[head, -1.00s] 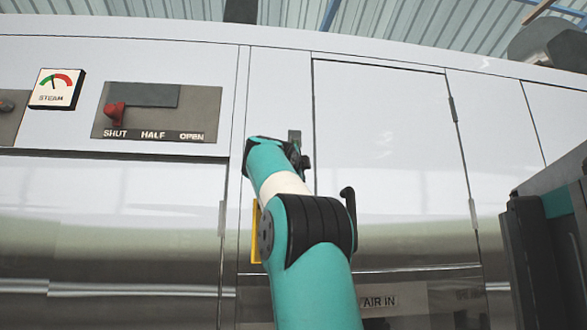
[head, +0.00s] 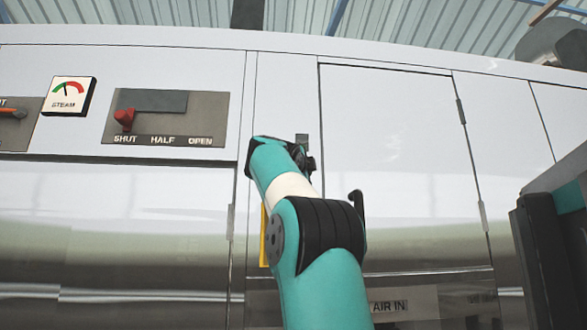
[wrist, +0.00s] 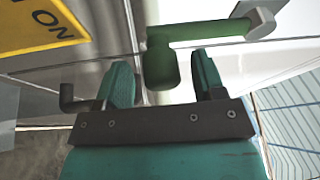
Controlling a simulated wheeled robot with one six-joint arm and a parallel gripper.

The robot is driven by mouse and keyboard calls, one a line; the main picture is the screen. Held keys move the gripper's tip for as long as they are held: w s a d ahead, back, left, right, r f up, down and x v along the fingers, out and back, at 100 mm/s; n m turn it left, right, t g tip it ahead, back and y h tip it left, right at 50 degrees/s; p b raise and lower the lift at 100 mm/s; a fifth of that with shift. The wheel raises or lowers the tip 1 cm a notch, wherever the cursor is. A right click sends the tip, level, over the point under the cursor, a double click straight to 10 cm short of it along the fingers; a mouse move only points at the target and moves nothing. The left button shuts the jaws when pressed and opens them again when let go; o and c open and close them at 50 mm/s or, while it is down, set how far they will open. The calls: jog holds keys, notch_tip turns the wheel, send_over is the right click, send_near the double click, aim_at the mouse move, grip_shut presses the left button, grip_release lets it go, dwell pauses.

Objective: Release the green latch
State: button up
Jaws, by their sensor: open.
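The green latch (wrist: 160,62) shows in the wrist view as a thick green handle end with a green bar running right to a pale grey mount (wrist: 262,20). My gripper (wrist: 163,66) is open, one teal finger on each side of the handle end. A gap shows on both sides, and I cannot tell how deep the handle sits between the fingers. In the head view my arm hides the fingers and most of the latch; only a small grey piece (head: 302,140) shows beside the arm's tip.
A closed cabinet door (head: 395,160) stands right of the arm. A dark hook (head: 357,200) sticks out low on the panel and also shows in the wrist view (wrist: 75,100). A yellow sign (wrist: 40,25) is upper left there. A red lever (head: 124,118) points at SHUT.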

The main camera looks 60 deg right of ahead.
jog(key=b+v, duration=0.3)
jog(key=v, duration=1.2)
jog(key=shift+a+b, duration=0.3)
jog(key=shift+b, duration=0.1)
jog(key=shift+s, duration=0.1)
